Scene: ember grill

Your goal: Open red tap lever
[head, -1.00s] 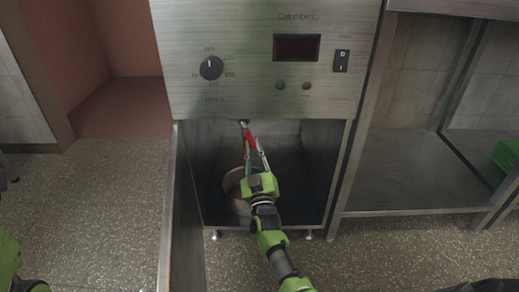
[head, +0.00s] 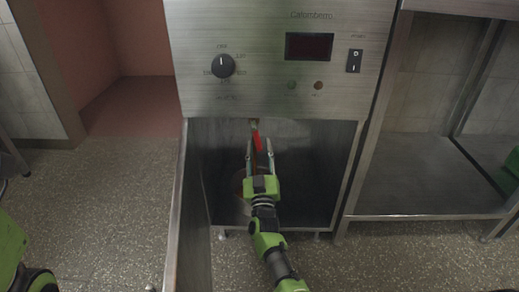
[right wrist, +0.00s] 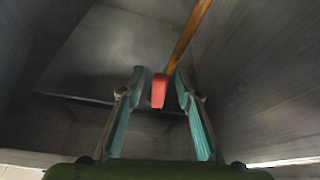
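The red tap lever (head: 257,142) hangs under the front panel, at the top of the open cabinet bay. My right gripper (head: 260,152) reaches into the bay, its two fingers open on either side of the lever. In the right wrist view the lever's red end (right wrist: 159,91) lies between the open fingertips (right wrist: 160,78), with a gap visible on the left; contact on the right is unclear. A brownish-orange pipe or rod (right wrist: 189,40) runs up from near it. My left gripper is not in view; only green arm parts show at the left edge.
The bay's open door (head: 180,225) stands out on the left. The panel above carries a black knob (head: 223,66) and a switch (head: 354,60). A steel table (head: 425,180) stands to the right.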

